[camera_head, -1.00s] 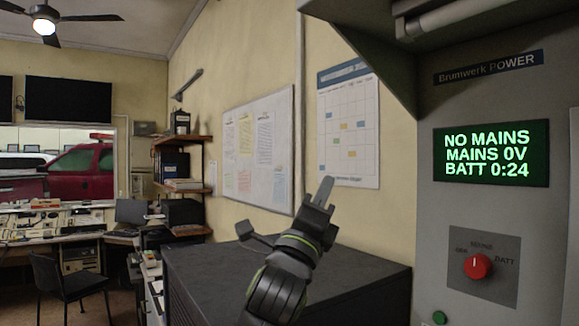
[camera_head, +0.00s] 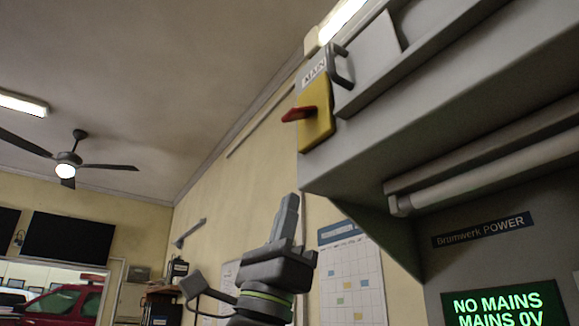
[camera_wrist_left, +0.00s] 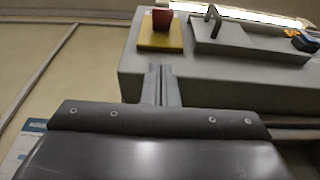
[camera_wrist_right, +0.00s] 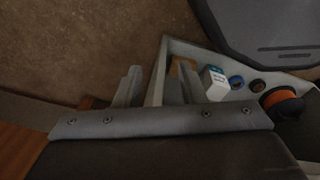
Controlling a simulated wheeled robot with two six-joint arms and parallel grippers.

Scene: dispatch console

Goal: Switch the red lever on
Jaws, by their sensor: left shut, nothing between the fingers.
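The red lever (camera_head: 298,114) sticks out sideways from a yellow plate (camera_head: 318,120) labelled MAIN, high on the edge of a grey cabinet. It also shows in the left wrist view (camera_wrist_left: 161,20), end-on above the fingertips, on the same yellow plate (camera_wrist_left: 150,43). My left gripper (camera_head: 290,203) is shut and empty, pointing up, below the lever and apart from it in the head view. Its closed fingers show in the left wrist view (camera_wrist_left: 161,70). My right gripper (camera_wrist_right: 156,85) is open, its fingers apart, low over an open drawer or tray.
A grey handle (camera_head: 341,65) sits right beside the yellow plate. The cabinet overhang carries a tube (camera_head: 480,180); below it a green display (camera_head: 503,305) reads NO MAINS. Below the right gripper are a white box (camera_wrist_right: 214,82) and an orange spool (camera_wrist_right: 281,103).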

